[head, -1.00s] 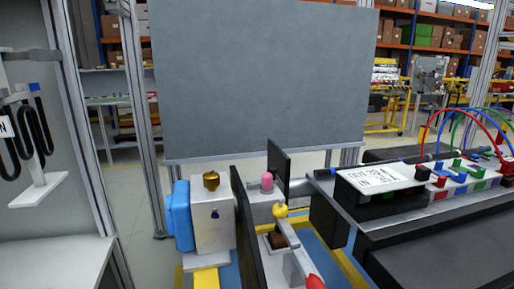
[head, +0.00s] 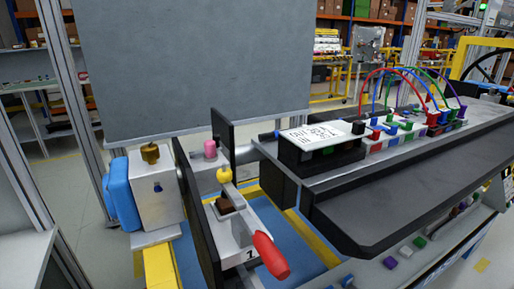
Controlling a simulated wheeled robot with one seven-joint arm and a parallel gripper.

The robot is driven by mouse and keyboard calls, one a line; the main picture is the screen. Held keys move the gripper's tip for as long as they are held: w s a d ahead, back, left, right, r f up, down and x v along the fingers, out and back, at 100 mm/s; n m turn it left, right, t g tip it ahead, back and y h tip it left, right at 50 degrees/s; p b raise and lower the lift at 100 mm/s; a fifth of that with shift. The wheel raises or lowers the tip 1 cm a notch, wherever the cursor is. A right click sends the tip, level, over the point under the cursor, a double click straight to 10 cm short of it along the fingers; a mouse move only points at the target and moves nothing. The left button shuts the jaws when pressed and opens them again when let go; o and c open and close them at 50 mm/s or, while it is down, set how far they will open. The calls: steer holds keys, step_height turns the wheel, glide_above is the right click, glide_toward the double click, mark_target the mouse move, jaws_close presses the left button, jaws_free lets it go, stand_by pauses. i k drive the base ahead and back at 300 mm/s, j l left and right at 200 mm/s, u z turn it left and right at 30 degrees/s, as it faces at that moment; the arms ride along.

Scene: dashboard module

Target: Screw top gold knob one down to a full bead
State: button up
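A gold knob (head: 150,153) sits upright on top of a white box-shaped block (head: 156,195). I cannot tell from this distance whether a gap shows under the knob. To the right are two upright black plates, a pink knob (head: 210,148) and a yellow knob (head: 224,174). A lever with a red handle (head: 270,256) reaches toward me. My gripper is not seen in this view.
The taller black plate (head: 190,215) stands just right of the white block. A dark bench (head: 400,200) on the right bears a labelled black box (head: 322,143) and several coloured connectors with looped cables. A large grey panel (head: 150,70) stands behind. Floor shows at left.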

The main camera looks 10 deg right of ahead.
mark_target(150, 153)
steer(key=z, duration=0.65)
steer(key=u, duration=1.3)
steer(key=l+u, duration=0.5)
steer(key=k+l+u, duration=0.1)
steer(key=l+u, duration=0.4)
steer(key=l, duration=0.2)
